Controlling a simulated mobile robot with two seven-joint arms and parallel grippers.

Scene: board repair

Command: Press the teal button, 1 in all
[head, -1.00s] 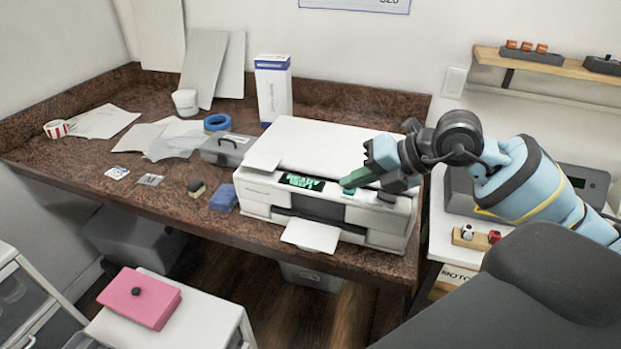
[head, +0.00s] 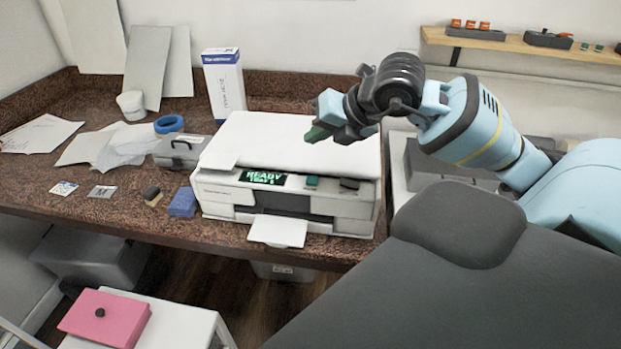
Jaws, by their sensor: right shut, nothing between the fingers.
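The teal button (head: 312,181) sits on the front panel of a white printer (head: 285,145), just right of its small screen (head: 262,177). The screen shows green text that reads "READY", with a second line too small to read surely. My right gripper (head: 318,133) is shut and empty. It hangs over the printer's top, above and apart from the button, which shows fully. My left gripper is not in view.
A dark button (head: 349,184) is right of the teal one. A paper tray (head: 278,231) sticks out in front. A grey box (head: 184,150), a blue tape roll (head: 169,124) and a blue sponge (head: 183,202) lie left of the printer.

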